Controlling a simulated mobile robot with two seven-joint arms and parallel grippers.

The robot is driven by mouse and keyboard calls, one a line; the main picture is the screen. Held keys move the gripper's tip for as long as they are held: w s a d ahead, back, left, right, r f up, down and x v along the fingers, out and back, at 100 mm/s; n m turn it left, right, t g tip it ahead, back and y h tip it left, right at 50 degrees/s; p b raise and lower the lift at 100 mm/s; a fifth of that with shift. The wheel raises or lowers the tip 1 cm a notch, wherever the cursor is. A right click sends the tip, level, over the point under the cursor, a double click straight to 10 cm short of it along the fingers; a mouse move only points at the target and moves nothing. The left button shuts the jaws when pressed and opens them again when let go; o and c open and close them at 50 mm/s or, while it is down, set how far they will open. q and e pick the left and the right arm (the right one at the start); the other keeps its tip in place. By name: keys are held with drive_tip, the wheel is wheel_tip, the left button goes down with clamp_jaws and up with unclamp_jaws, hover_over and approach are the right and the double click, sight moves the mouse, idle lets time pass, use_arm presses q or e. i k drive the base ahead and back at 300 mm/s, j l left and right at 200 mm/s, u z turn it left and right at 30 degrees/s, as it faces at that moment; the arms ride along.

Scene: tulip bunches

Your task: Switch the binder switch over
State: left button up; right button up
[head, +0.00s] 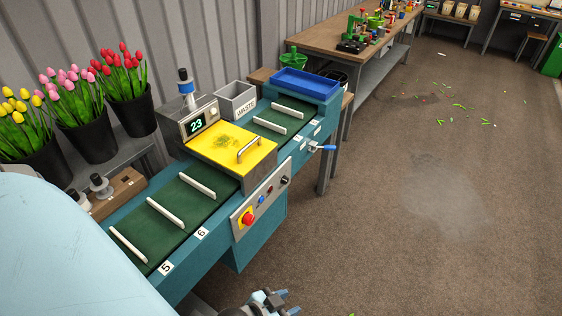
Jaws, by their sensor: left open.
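The binder machine (262,230) is a teal conveyor unit with a yellow cover (226,146) in its middle. Its grey control panel (255,211) is on the side facing right. A black rotary switch (285,180) sits at the panel's far end; its setting is too small to read. Left of it on the panel are small red and blue buttons and a red emergency stop (248,218) on a yellow plate. My left gripper (270,302) is open at the bottom edge, below and apart from the panel, partly cut off. My right gripper is out of view.
A blue tray (303,82) and a grey waste bin (236,102) stand at the machine's far end. Tulips in black buckets (92,141) stand at left. The brown floor (430,200) at right is open, with scattered leaves.

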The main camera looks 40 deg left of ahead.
sight(248, 219)
drive_tip(key=i+u, duration=0.2)
drive_tip(key=i, duration=0.3)
drive_tip(key=i+l+u, duration=0.25)
drive_tip(key=i, duration=0.2)
drive_tip(key=i+l+u, duration=0.2)
drive_tip(key=i, duration=0.25)
drive_tip(key=i+l+u, duration=0.15)
drive_tip(key=u, duration=0.3)
drive_tip(key=i+l+u, duration=0.3)
drive_tip(key=u, duration=0.15)
drive_tip(key=i+l+u, duration=0.25)
drive_tip(key=l+u, duration=0.2)
drive_tip(key=i+l+u, duration=0.1)
drive_tip(key=l+u, duration=0.2)
drive_tip(key=u, duration=0.15)
drive_tip(key=l+u, duration=0.85)
drive_tip(key=l, duration=0.3)
